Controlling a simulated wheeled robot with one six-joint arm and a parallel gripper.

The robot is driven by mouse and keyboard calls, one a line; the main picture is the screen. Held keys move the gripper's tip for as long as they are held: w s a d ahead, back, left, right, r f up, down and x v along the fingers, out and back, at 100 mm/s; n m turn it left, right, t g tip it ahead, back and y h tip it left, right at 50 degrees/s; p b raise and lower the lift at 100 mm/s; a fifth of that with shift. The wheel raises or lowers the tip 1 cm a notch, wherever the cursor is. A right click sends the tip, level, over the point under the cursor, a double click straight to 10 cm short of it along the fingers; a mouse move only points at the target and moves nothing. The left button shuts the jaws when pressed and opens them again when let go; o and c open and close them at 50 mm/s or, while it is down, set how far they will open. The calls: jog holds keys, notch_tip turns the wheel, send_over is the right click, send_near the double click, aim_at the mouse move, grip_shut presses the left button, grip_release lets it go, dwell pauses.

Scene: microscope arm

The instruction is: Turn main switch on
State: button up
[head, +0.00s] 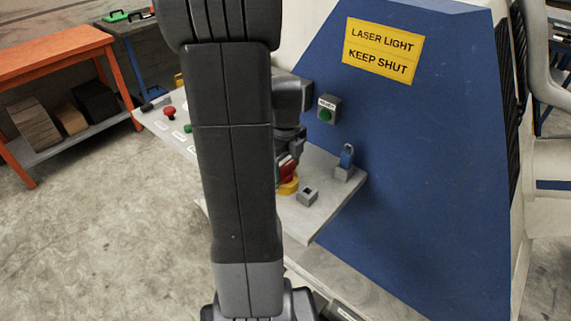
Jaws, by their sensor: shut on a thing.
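A red rotary switch knob (288,172) on a yellow base (288,187) stands on the grey control panel (325,212), and I take it to be the main switch. My gripper (290,158) points down onto the red knob from above and is shut on it. My arm and gripper hide part of the knob, so I cannot read its turned position. No label for it shows clearly.
My arm covers the middle of the panel. A red mushroom button (169,111) is on the left. A grey box with a green button (326,114), a blue padlock-like part (347,155) and a small grey block (307,196) are close by. A blue wall (420,170) stands behind.

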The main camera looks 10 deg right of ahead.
aim_at(286, 165)
jog(key=o, duration=1.4)
notch_tip(286, 165, up, 14)
jog(key=shift+f, duration=0.1)
notch_tip(286, 165, down, 14)
jog(key=shift+r, duration=0.1)
